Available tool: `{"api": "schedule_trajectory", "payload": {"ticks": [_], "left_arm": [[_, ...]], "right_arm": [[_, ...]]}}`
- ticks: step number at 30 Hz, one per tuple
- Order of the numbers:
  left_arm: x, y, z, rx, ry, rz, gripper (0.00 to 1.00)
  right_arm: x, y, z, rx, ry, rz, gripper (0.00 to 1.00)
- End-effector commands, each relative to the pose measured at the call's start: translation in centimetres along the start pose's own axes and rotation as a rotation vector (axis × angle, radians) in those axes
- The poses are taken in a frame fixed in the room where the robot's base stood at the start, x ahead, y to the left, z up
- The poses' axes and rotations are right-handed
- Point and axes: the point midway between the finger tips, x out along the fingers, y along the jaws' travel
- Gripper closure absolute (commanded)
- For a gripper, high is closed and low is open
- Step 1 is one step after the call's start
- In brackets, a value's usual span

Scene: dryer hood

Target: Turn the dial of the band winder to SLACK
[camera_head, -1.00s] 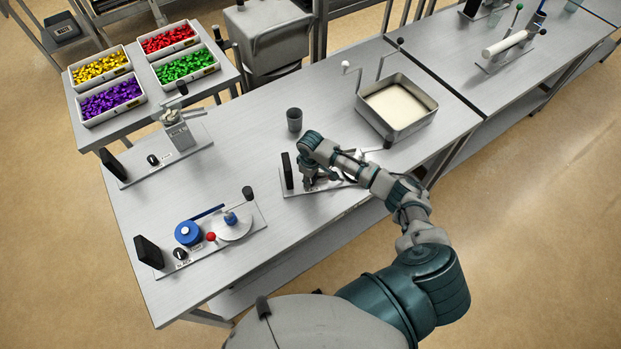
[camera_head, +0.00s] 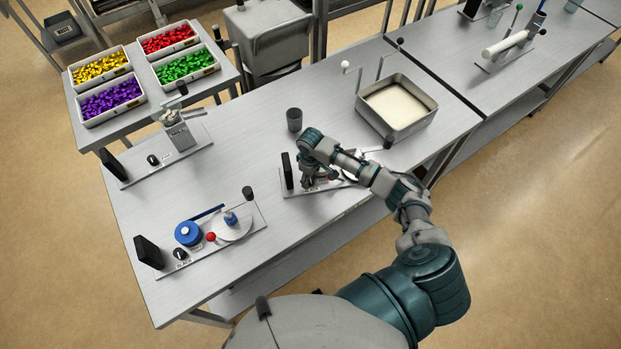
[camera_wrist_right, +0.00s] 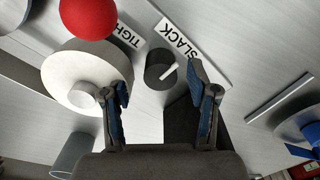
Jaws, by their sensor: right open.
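The band winder's dial (camera_wrist_right: 160,70) is a dark round knob with a white pointer mark, seen in the right wrist view. Its mark points right and slightly up in that picture. The SLACK label (camera_wrist_right: 178,40) and the TIGHT label (camera_wrist_right: 128,36) lie on the plate above it. My right gripper (camera_wrist_right: 160,85) is open, with the dial showing between its blue-padded fingers; I cannot tell whether they touch it. In the head view my right gripper (camera_head: 308,182) is over the middle station (camera_head: 330,186), and my arm hides most of it. My left gripper is not in view.
A red ball (camera_wrist_right: 90,16) and a pale disc (camera_wrist_right: 85,77) lie left of the dial in the wrist view. A dark upright block (camera_head: 287,170) stands beside the gripper. A similar station with a blue spool (camera_head: 188,233) stands at the front left. A grey cup (camera_head: 294,119) stands behind.

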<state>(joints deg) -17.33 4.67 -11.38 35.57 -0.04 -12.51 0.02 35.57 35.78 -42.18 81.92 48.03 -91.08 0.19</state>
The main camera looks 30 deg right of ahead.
Motion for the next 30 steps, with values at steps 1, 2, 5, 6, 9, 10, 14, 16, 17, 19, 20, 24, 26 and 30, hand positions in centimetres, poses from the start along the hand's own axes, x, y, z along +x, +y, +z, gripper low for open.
{"api": "schedule_trajectory", "payload": {"ticks": [1, 2, 5, 6, 9, 10, 14, 16, 17, 19, 20, 24, 26, 30], "left_arm": [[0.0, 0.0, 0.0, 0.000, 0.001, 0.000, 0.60], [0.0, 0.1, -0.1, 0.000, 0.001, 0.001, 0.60], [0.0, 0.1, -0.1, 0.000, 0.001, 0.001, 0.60], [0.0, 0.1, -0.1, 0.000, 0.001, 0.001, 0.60], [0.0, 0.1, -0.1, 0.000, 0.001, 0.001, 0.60], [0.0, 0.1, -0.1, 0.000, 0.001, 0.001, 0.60], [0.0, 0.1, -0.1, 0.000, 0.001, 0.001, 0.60], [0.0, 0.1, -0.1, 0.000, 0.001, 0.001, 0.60], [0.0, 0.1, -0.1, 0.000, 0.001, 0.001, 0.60], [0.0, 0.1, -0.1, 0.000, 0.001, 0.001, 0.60], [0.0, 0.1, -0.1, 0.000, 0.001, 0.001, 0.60], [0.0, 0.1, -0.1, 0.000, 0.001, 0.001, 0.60], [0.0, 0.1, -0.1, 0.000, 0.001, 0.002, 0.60], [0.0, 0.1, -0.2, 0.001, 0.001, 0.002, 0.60]], "right_arm": [[-0.9, 0.1, -0.1, 0.000, 0.004, 0.002, 0.41], [-1.6, 0.1, -0.1, -0.001, 0.005, 0.003, 0.41], [-3.8, 0.1, -0.1, -0.003, 0.005, 0.002, 0.41], [-4.7, 0.1, -0.1, -0.001, 0.005, 0.002, 0.41], [-6.9, 0.1, -0.1, -0.001, 0.004, 0.002, 0.41], [-7.5, 0.1, -0.1, -0.002, 0.004, 0.001, 0.41], [-9.6, 0.1, -0.1, -0.001, 0.003, 0.001, 0.41], [-10.2, 0.1, -0.1, 0.000, 0.002, -0.001, 0.41], [-10.4, 0.1, -0.1, 0.000, 0.001, -0.001, 0.41], [-10.7, 0.1, 0.0, -0.001, 0.000, -0.001, 0.41], [-10.7, 0.1, 0.0, -0.001, 0.000, -0.001, 0.41], [-10.8, 0.1, 0.0, -0.001, 0.001, -0.001, 0.41], [-10.8, 0.1, 0.0, -0.001, 0.001, -0.001, 0.41], [-10.8, 0.1, 0.0, -0.001, 0.000, -0.001, 0.41]]}}
